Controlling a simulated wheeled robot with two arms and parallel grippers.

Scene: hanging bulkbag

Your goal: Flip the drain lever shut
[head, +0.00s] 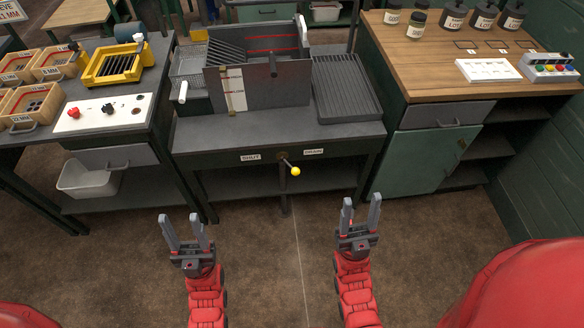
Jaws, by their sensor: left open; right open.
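The drain lever (289,165) is on the front of the middle bench, below its top edge. It is a short rod with a yellow ball knob (295,171), pointing down and to the right. A SHUT label (250,157) is to its left and a DRAIN label (313,152) to its right. My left gripper (183,222) is open and empty, low and left of the lever. My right gripper (361,207) is open and empty, low and right of the lever. Neither touches anything.
The middle bench (230,130) carries a grey tank (265,85) and a ribbed tray (345,88). A left bench holds a white control panel (103,113); a white bin (88,178) sits below. A wooden-topped cabinet (435,70) stands right. Floor before the lever is clear.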

